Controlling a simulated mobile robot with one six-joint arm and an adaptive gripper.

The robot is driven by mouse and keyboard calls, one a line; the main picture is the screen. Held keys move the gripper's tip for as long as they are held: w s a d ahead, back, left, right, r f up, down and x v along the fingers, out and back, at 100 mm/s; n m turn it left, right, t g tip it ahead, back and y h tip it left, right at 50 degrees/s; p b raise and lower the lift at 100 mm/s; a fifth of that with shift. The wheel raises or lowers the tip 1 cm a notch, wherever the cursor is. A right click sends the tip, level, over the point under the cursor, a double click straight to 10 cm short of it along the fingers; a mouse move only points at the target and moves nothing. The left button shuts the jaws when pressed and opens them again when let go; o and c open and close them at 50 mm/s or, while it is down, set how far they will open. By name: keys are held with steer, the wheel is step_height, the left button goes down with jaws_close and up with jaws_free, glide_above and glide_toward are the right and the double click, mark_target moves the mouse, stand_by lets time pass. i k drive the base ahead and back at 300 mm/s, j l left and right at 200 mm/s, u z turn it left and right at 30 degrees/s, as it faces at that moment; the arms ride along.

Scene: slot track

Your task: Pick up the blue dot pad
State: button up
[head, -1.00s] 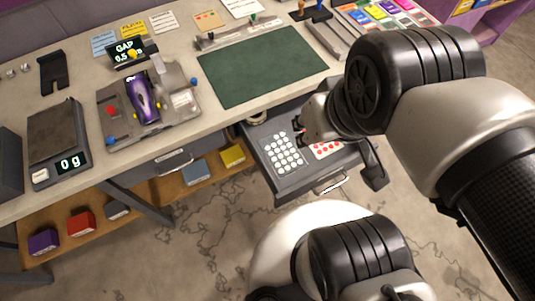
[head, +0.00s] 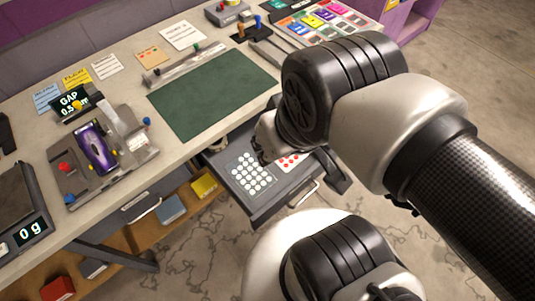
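The open drawer (head: 264,211) under the workbench holds a pad with white dots (head: 250,174) and, to its right, a white pad with red dots (head: 291,161). I see no blue dot pad; part of the drawer is hidden behind my arm. My gripper (head: 263,157) is low over the back of the drawer, just beyond the white-dot pad. It is mostly hidden by my wrist, and only small dark finger parts show. I cannot tell whether it is open or touches anything.
A green mat (head: 212,95) lies on the workbench (head: 150,178) above the drawer. A grey fixture with a purple car body (head: 97,148) stands left of it. A scale (head: 22,215) is at far left. A lower shelf holds a yellow block (head: 204,186). Floor is clear at right.

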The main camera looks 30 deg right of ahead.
mark_target(257, 18)
steer(key=z, duration=0.6)
steer(key=i+l+u, duration=0.15)
steer(key=l+u, duration=0.2)
steer(key=l, duration=0.4)
steer(key=i+l+u, duration=0.1)
steer(key=l+u, duration=0.25)
steer(key=l, duration=0.45)
steer(key=l+u, duration=0.35)
steer(key=l, duration=0.45)
steer(key=i+l+u, duration=0.15)
steer(key=i, duration=0.3)
steer(key=i+l+u, duration=0.15)
steer(key=i, duration=0.3)
steer(key=i+l+u, duration=0.15)
steer(key=i, duration=0.3)
